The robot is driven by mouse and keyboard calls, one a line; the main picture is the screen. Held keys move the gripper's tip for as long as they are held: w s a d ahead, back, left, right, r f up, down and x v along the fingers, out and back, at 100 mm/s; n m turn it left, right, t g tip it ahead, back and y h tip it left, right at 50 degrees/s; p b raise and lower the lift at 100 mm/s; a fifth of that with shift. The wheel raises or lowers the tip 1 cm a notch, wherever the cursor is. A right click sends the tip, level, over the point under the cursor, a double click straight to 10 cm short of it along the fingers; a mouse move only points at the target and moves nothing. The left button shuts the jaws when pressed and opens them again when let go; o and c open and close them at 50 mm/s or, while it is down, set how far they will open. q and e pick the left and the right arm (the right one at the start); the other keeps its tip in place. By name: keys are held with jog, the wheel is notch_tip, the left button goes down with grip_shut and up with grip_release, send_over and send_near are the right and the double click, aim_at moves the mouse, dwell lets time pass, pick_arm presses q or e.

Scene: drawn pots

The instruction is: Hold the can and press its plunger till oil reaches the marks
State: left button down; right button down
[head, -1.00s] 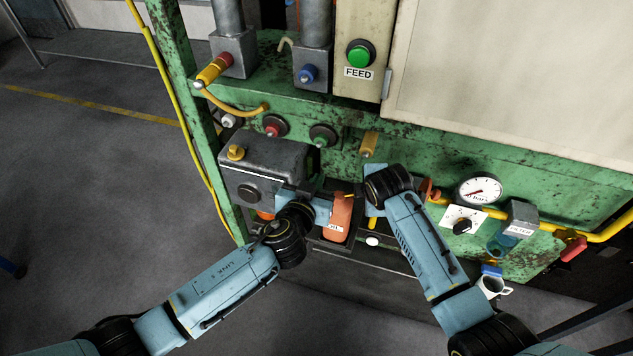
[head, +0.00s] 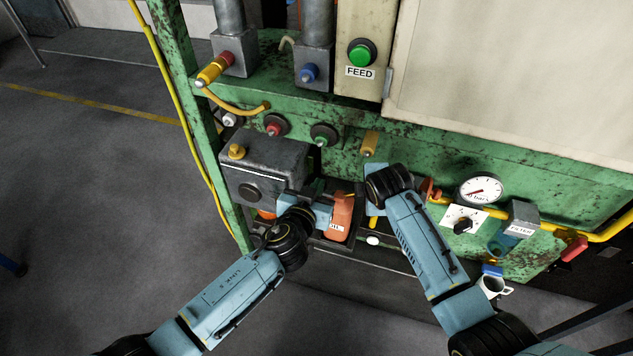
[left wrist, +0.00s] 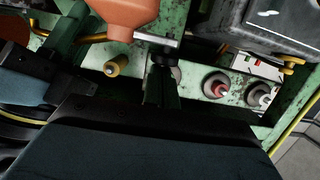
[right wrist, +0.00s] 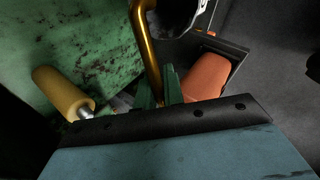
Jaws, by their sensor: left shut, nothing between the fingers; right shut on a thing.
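The orange can (head: 342,213), with a partly hidden pale label, stands in a dark tray low on the green machine. My left gripper (head: 325,214) reaches in from the left beside the can. Its fingers (left wrist: 160,85) are shut and empty in the left wrist view, and an orange body (left wrist: 125,14), likely the can, is beyond them. My right gripper (head: 375,205) is right of the can, shut on a slim yellow rod (right wrist: 150,62). In the right wrist view the can (right wrist: 205,77) lies just beyond the fingers. I cannot make out the plunger or the marks.
A grey box (head: 262,170) with a yellow knob stands left of the can. Open floor lies in front.

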pick_arm(q)
jog(key=s+a+r, duration=0.2)
jog(key=s+r, duration=0.4)
jog(key=s, duration=0.3)
jog(key=shift+s+a+r, duration=0.2)
jog(key=shift+a+r, duration=0.05)
dwell(2.0)
pick_arm(e)
jog(key=c, duration=1.4)
grip_release()
jog(key=shift+c, duration=0.2)
